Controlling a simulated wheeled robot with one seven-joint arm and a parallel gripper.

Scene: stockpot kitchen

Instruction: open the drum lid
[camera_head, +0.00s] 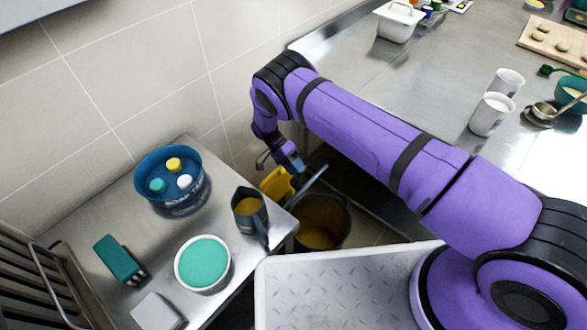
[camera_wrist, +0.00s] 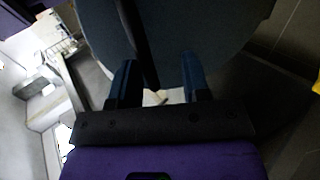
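The drum (camera_head: 320,222) stands low between the side table and the steel counter. Its mouth is uncovered and yellow-brown contents show inside. The lid (camera_head: 309,184) is seen nearly edge-on as a thin blue-grey strip, tilted up at the drum's far-left side. In the wrist view a large dark blue-grey disc, which looks like the lid (camera_wrist: 205,28), fills the top. A dark bar (camera_wrist: 136,42) crosses it and reaches between my fingers. My gripper (camera_wrist: 158,85) has its fingers apart, with a gap beside the bar. In the head view my gripper (camera_head: 291,166) is beside the raised lid.
A yellow object (camera_head: 276,184) is close behind my gripper. The side table (camera_head: 150,225) holds a blue tub (camera_head: 168,182), a dark pitcher (camera_head: 249,213), a teal-filled bowl (camera_head: 203,263) and a teal-headed brush (camera_head: 118,258). The steel counter (camera_head: 425,85) is at right.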

